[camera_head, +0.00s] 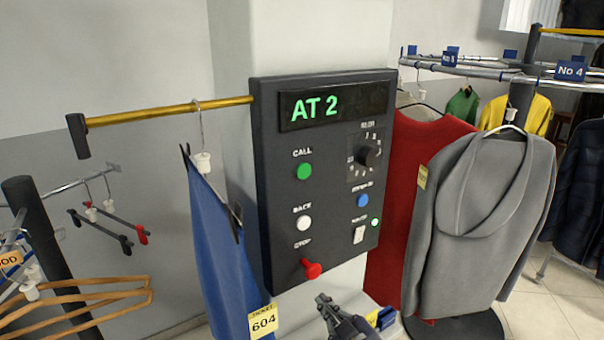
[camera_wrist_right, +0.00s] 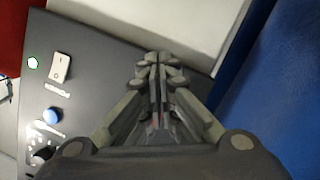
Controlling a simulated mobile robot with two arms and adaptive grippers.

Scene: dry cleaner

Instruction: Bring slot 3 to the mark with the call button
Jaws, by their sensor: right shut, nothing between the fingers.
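The dark control panel (camera_head: 283,200) shows "AT 2" in green on its display (camera_head: 334,104). Its green call button (camera_head: 303,171) is at the upper left, with a black dial (camera_head: 367,156) to the right. Carousel tags hang on the rail: one reads No 4 (camera_head: 571,70), and a smaller tag (camera_head: 449,57) is too blurred to read surely. My right gripper (camera_head: 322,300) is shut and empty just below the panel's lower edge, apart from the call button. It also shows in the right wrist view (camera_wrist_right: 158,62). My left gripper is not in view.
The panel also has a blue button (camera_head: 363,200), white back button (camera_head: 304,223), red stop knob (camera_head: 311,270) and white switch (camera_head: 359,235). A blue garment (camera_head: 215,250) with ticket 604 hangs left of it. A grey hoodie (camera_head: 480,220) and red garment (camera_head: 405,190) hang right.

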